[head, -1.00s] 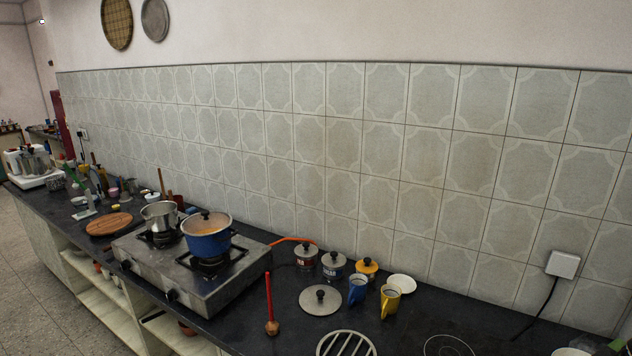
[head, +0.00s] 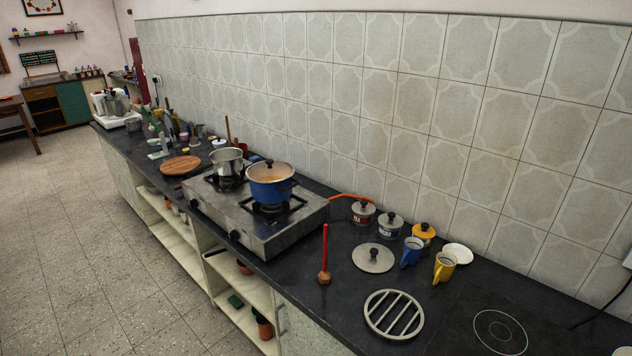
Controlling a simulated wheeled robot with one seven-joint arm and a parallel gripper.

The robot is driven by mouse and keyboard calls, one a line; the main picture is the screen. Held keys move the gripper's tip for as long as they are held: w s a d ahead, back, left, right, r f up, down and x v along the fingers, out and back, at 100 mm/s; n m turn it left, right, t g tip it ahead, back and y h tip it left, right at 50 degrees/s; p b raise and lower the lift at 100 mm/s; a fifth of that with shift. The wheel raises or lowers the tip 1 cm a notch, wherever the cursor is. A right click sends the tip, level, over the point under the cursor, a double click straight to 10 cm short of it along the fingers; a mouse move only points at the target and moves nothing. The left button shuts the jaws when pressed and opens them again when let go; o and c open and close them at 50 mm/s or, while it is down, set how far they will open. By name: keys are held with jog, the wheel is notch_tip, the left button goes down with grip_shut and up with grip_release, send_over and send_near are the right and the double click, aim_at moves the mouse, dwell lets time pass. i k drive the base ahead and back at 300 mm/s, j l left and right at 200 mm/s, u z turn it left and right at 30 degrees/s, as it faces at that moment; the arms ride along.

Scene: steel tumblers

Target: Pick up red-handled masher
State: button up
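The red-handled masher (head: 325,254) stands upright on the dark counter, its thin red handle pointing up and its brownish head resting on the counter. It is near the counter's front edge, just right of the stove and left of a flat grey lid. My gripper is not in view.
A steel stove (head: 256,216) carries a blue pot (head: 270,188) and a steel pot (head: 227,162). A round grey lid (head: 373,258), a round grate (head: 394,315), a blue mug (head: 411,251) and a yellow mug (head: 444,267) lie right of the masher. Open floor (head: 80,260) lies left.

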aim_at(325, 275)
jog(key=z, duration=0.4)
jog(key=k+l+z, duration=0.1)
jog(key=z, duration=0.7)
jog(key=l+z, duration=0.1)
jog(key=z, duration=0.7)
jog(key=u, duration=2.25)
jog(key=i+j+z, duration=0.15)
jog(key=i+j, duration=0.15)
jog(key=i+j+z, duration=0.35)
jog(key=i+j, duration=0.15)
jog(key=j, duration=0.25)
jog(key=i+j+z, duration=0.15)
jog(key=j, duration=0.25)
jog(key=i+j+z, duration=0.2)
jog(key=j, duration=0.25)
jog(key=i, duration=0.05)
